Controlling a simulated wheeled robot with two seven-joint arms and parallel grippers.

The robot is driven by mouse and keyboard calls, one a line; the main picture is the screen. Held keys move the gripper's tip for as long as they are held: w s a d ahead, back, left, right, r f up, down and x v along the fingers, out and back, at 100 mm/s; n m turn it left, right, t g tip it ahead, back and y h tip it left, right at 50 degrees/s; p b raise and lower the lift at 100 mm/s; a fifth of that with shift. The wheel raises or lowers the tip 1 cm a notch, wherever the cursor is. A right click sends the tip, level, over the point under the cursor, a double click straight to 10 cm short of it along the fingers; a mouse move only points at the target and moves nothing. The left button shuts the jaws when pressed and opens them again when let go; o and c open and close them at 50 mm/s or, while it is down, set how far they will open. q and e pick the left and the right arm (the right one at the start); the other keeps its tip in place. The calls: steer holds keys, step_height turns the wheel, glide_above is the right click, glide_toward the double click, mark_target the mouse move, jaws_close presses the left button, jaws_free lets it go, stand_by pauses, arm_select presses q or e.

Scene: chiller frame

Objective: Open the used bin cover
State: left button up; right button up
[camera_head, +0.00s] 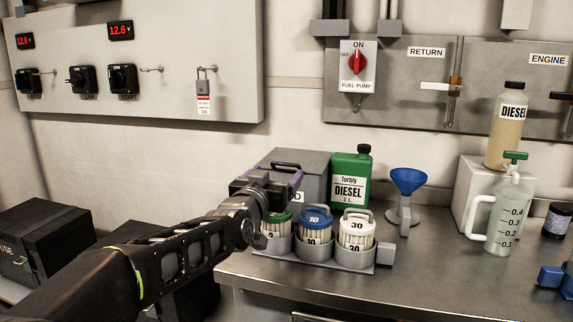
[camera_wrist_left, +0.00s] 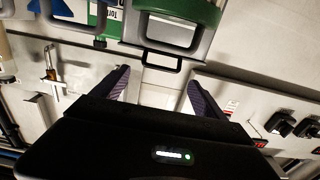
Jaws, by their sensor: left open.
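The used bin is a grey box (camera_head: 313,168) on the counter, its label mostly covered by my left gripper, with only a "D" showing. A dark handle (camera_head: 286,165) shows on its top. My left gripper (camera_head: 284,184) is open in front of the bin, over the filter holders. In the left wrist view, the picture is upside down, and a dark loop handle (camera_wrist_left: 163,61) appears between and just beyond the two purple fingertips (camera_wrist_left: 156,77). I cannot tell whether they touch it. The cover looks closed. My right gripper is not in view.
A rack (camera_head: 353,258) holds several lidded filter cups just below my gripper. A green diesel bottle (camera_head: 350,177) stands right beside the bin. A blue funnel (camera_head: 406,182) and a measuring jug (camera_head: 503,220) stand farther right. The counter front is clear.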

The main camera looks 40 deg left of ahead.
mark_target(286, 165)
arm_select(q)
steer(key=shift+p+x, duration=0.3)
steer(key=shift+x, duration=3.6)
steer(key=shift+c, duration=0.3)
jaws_close()
